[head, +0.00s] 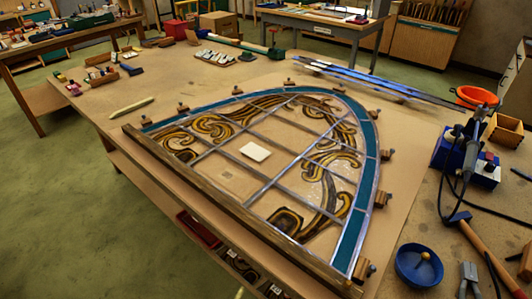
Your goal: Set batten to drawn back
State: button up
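The batten (225,207) is a long dark brown wooden bar. It runs diagonally along the straight near-left side of the leaded panel, close to the table's edge. The panel (370,150) is arched, with a teal glass border, grey lead lines and amber-brown scrollwork. The batten appears to lie right along the panel's straight edge; I cannot tell whether they touch. Several small wooden blocks (386,154) with pins stand around the curved border. A small pale rectangular piece (255,151) lies inside the panel. My gripper is not in view.
A pale stick (131,107) lies left. Green floor (50,210) is clear at left.

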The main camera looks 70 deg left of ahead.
aim_at(341, 287)
jog(key=u, duration=3.1)
jog(key=i, duration=0.85)
jog(key=u, duration=1.35)
jog(key=i, duration=1.25)
jog(key=z, duration=0.35)
jog(key=i, duration=0.95)
jog(key=z, duration=1.25)
jog(key=i, duration=0.25)
jog(key=z, duration=0.15)
